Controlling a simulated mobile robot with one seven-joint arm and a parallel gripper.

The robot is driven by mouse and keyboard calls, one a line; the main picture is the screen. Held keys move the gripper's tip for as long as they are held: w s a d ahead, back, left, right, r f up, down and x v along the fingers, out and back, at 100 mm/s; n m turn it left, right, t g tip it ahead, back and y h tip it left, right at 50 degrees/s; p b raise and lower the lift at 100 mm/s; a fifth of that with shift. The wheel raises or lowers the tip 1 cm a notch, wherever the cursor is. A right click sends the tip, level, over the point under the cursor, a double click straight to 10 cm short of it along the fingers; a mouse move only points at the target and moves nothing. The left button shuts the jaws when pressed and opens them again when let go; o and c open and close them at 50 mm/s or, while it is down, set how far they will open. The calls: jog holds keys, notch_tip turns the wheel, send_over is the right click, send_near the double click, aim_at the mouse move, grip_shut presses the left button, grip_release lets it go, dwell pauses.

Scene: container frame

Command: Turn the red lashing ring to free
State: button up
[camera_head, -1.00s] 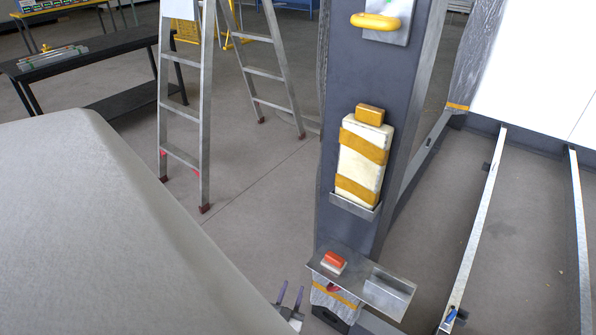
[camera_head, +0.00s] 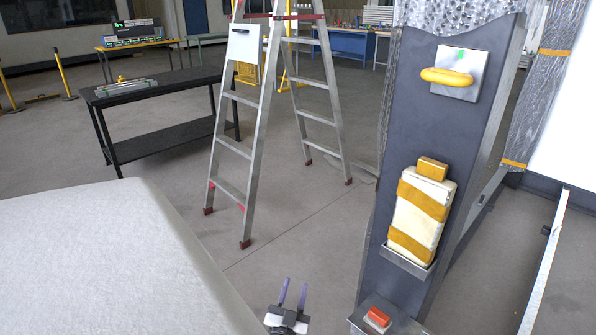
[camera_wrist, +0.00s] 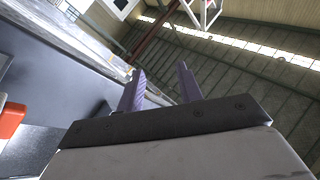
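No ring that is clearly red shows now. A yellow ring-like handle (camera_head: 447,77) lies across a metal plate (camera_head: 468,60) high on the dark post (camera_head: 405,120), with a small green mark above it. A red block (camera_head: 377,317) sits on a metal ledge (camera_head: 362,308) at the post's foot, cut by the bottom edge. What seems the same red block (camera_wrist: 12,120) shows at the left edge of the wrist view. My gripper (camera_head: 292,294) is left of the ledge, its two purple fingers apart and empty. The fingers (camera_wrist: 160,88) point upward in the wrist view, clear of the post.
A stepladder (camera_head: 239,147) and black bench (camera_head: 160,135) stand behind. A large pale surface (camera_head: 100,260) fills the lower left. Floor between ladder and post is clear.

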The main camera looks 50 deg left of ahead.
jog(key=shift+y, duration=0.7)
jog(key=shift+s+a+r, duration=0.2)
jog(key=shift+a+r, duration=0.15)
jog(key=shift+r, duration=0.3)
jog(key=shift+s+a+r, duration=0.15)
jog(key=shift+a+r, duration=0.2)
jog(key=shift+r, duration=0.25)
jog(key=shift+s+a+r, duration=0.2)
jog(key=shift+a+r, duration=0.15)
jog(key=shift+r, duration=0.3)
